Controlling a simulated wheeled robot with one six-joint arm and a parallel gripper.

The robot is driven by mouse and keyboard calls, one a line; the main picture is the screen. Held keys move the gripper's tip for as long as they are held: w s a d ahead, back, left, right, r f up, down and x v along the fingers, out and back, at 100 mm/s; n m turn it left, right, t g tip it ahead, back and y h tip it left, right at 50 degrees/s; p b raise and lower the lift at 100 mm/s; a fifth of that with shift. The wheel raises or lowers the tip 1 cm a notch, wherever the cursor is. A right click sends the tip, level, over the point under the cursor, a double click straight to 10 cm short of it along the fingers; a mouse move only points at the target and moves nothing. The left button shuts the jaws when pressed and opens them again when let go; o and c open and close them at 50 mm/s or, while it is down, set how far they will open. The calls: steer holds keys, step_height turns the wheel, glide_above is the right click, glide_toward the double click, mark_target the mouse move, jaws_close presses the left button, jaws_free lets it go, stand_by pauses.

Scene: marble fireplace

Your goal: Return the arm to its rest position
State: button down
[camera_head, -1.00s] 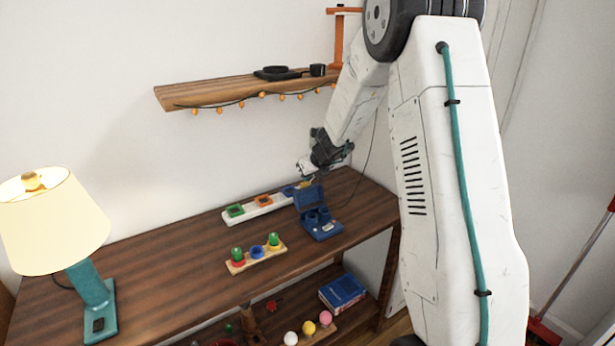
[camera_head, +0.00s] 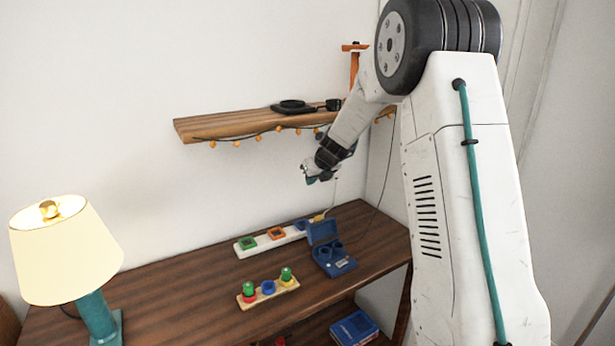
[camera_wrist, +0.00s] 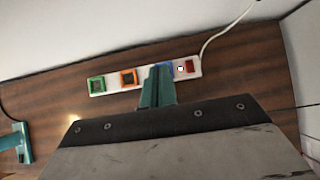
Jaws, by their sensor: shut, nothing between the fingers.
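My gripper (camera_head: 309,173) hangs from my arm in the air above the back of the dark wooden table (camera_head: 190,285), below the wall shelf. Its fingers are shut with nothing between them. In the wrist view the teal fingers (camera_wrist: 158,88) point over the white power strip, hiding part of its blue socket. The gripper is apart from the table and everything on it.
A white strip with coloured sockets (camera_head: 262,242), an open blue case (camera_head: 330,256) and a peg board (camera_head: 268,290) stand on the table. A lamp (camera_head: 66,250) is at left. A wall shelf (camera_head: 225,125) holds dark items. A blue box (camera_head: 354,328) lies below.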

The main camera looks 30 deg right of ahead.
steer(key=s+a+r+n+g, duration=0.2)
steer(key=s+a+n, duration=0.4)
steer(key=s+n, duration=0.6)
steer(key=s+a+r+n+g, duration=0.2)
steer(key=s+a+n, duration=0.5)
steer(key=s+n, duration=0.5)
steer(key=s+a+r+n+g, duration=0.2)
steer(key=s+a+r+n, duration=0.2)
steer(key=s, duration=2)
steer(key=shift+s+a+r+n, duration=0.35)
steer(key=shift+a+n, duration=1.3)
steer(key=shift+n, duration=2.25)
